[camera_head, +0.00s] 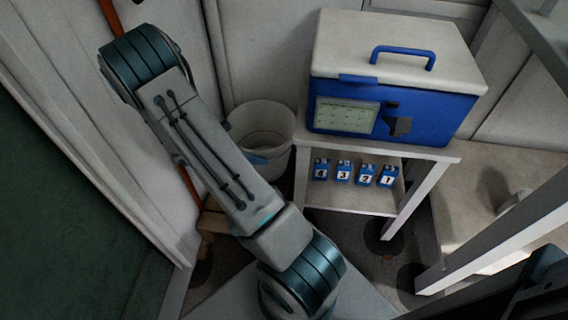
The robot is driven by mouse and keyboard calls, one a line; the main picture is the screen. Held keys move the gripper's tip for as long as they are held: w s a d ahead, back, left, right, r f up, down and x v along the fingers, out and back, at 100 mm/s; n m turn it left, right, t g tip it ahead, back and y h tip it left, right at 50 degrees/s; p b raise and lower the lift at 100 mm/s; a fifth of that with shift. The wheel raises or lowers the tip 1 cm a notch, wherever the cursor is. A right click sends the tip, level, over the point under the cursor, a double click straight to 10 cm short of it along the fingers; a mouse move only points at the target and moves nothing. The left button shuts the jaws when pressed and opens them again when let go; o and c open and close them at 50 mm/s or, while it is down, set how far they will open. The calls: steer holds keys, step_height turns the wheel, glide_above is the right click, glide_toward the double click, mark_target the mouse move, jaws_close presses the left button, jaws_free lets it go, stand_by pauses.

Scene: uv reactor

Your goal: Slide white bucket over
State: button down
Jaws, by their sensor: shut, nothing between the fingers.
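The white bucket (277,155) stands on the floor against the back wall, close to the left side of the white stand. Its open top faces up, and I see into it. The inside looks empty as far as I can see. My arm crosses in front of it and hides part of its left and lower side. A small blue patch shows low on the bucket beside my arm. My gripper is not in view, so I cannot tell where it is relative to the bucket.
A blue box with a white lid (392,100) sits on the white stand (385,148). Several numbered blue blocks (343,173) are on its lower shelf. A broom (212,218) leans in the left corner, partly behind my arm. Little free floor shows around the bucket.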

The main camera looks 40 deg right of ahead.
steer(key=w+d+f+n+t+h, duration=0.1)
steer(key=d+f+n+t+h, duration=0.3)
steer(key=f+n, duration=0.7)
steer(key=d+f+n+t+h, duration=0.3)
steer(key=d+f+n+t, duration=0.15)
steer(key=f+n, duration=0.65)
steer(key=w+d+m+b, duration=0.1)
steer(key=w+d+b, duration=0.15)
steer(key=d, duration=0.75)
steer(key=shift+t, duration=0.45)
steer(key=shift+w+a+f+b, duration=0.15)
steer(key=shift+w+a+b, duration=0.25)
steer(key=shift+w+a, duration=0.4)
steer(key=shift+w+a+f+b, duration=0.1)
steer(key=shift+w+a+b, duration=0.25)
steer(key=shift+w+a, duration=0.4)
steer(key=shift+w+d, duration=0.1)
steer(key=shift+d, duration=0.05)
